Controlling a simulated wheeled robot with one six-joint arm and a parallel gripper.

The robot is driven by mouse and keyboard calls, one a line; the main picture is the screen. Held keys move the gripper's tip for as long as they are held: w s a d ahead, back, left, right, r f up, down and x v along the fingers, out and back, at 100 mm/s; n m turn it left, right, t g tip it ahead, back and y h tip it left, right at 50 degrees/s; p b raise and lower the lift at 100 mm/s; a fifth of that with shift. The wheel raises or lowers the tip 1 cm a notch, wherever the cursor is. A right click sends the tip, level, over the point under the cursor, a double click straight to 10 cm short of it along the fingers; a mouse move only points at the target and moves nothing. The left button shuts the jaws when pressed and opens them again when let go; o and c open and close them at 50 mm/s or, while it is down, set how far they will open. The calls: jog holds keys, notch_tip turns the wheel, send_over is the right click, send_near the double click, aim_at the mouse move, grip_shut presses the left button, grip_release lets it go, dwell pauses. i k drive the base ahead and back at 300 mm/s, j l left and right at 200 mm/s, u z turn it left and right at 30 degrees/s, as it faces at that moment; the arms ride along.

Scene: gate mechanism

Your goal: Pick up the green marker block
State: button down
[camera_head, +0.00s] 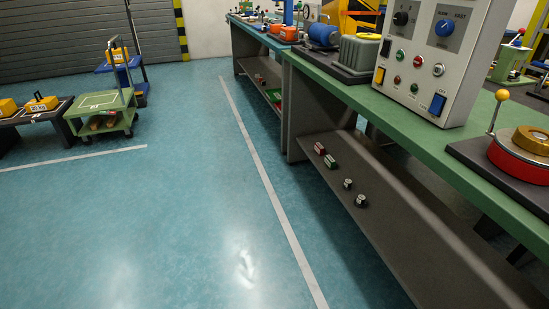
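A small green block (330,161) lies on the lower shelf (400,225) of the near workbench. It is the likeliest match for the green marker block, but it is too small to be sure. A red block (319,149) lies just behind it on the same shelf. Another green item (273,95) sits farther back on a lower shelf, too small to make out. My gripper is not in view.
Two small round metal parts (348,184) stand nearer on the shelf. The green bench top (400,110) overhangs it and carries a control panel (440,60). A green cart (104,112) stands at the left. The blue floor (170,220) before the bench is clear.

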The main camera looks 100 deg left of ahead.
aim_at(328, 160)
jog(key=u, duration=2.7)
jog(key=i+j+z, duration=0.15)
jog(key=i+j, duration=0.6)
jog(key=i, duration=0.3)
jog(key=i+j+z, duration=0.2)
jog(key=i+j, duration=0.65)
jog(key=i, duration=0.15)
jog(key=i+j+z, duration=0.1)
jog(key=j+z, duration=0.15)
jog(key=j, duration=0.65)
jog(key=j+z, duration=0.25)
jog(key=j, duration=0.6)
jog(key=j+z, duration=0.2)
jog(key=j, duration=0.75)
jog(key=j+z, duration=0.25)
jog(key=j, duration=0.6)
jog(key=k, duration=0.05)
